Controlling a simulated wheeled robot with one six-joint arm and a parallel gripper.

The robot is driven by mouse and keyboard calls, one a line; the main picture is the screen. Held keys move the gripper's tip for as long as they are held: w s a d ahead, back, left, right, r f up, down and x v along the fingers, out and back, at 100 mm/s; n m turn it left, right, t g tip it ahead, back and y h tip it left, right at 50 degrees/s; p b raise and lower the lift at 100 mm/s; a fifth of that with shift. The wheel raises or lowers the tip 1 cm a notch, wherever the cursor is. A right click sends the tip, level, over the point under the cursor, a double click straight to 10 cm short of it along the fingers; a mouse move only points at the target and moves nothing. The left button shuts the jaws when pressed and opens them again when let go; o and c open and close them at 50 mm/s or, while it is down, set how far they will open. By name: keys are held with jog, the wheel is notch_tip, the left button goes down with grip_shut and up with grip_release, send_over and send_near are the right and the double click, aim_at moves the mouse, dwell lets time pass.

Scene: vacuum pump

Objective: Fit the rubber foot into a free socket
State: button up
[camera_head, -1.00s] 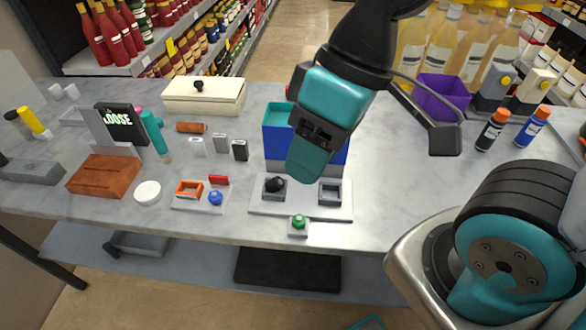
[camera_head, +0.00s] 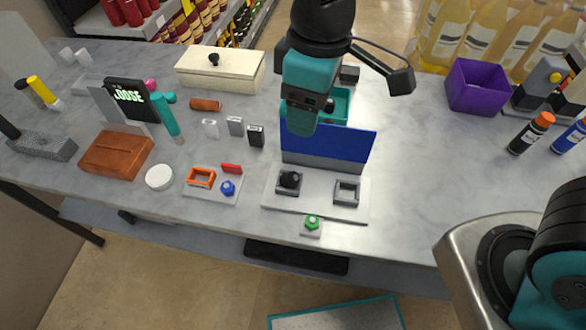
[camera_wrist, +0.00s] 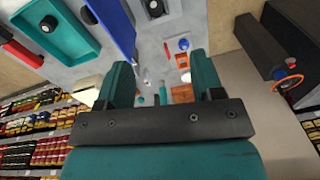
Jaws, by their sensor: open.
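A white plate (camera_head: 318,205) near the table's front carries two grey square sockets. The left socket (camera_head: 289,190) has a black round knob-like piece in it; the right socket (camera_head: 346,193) is empty. A teal tray (camera_head: 344,100) stands behind an upright blue panel (camera_head: 330,143). In the wrist view, a black round piece (camera_wrist: 48,24), apparently the rubber foot, lies inside the teal tray (camera_wrist: 72,42). My gripper (camera_head: 300,125) hangs over the tray's left part and the panel, hiding some of both. In the wrist view my gripper (camera_wrist: 160,85) has its fingers apart with nothing between them.
A small plate (camera_head: 212,193) with an orange frame and blue knob lies left of the sockets. A green knob (camera_head: 312,222) stands at the front edge. A cream box (camera_head: 220,68) and a purple bin (camera_head: 476,86) stand farther back. Table to the right is mostly clear.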

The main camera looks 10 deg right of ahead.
notch_tip(320, 180, down, 3)
jog(key=w+a+n+h, duration=0.1)
jog(key=a+n, duration=0.1)
jog(key=a, duration=0.1)
jog(key=p, duration=0.2)
send_over(289, 174)
jog(key=f, duration=1)
jog(key=shift+s+f, duration=0.1)
jog(key=shift+s, duration=0.1)
jog(key=shift+w+f+p, duration=0.2)
jog(key=shift+f+p, duration=0.65)
jog(key=shift+f, duration=2.2)
jog(key=c, duration=1.1)
jog(key=shift+o, duration=0.2)
jog(key=shift+r, duration=0.1)
notch_tip(289, 174, up, 20)
jog(key=b, duration=0.2)
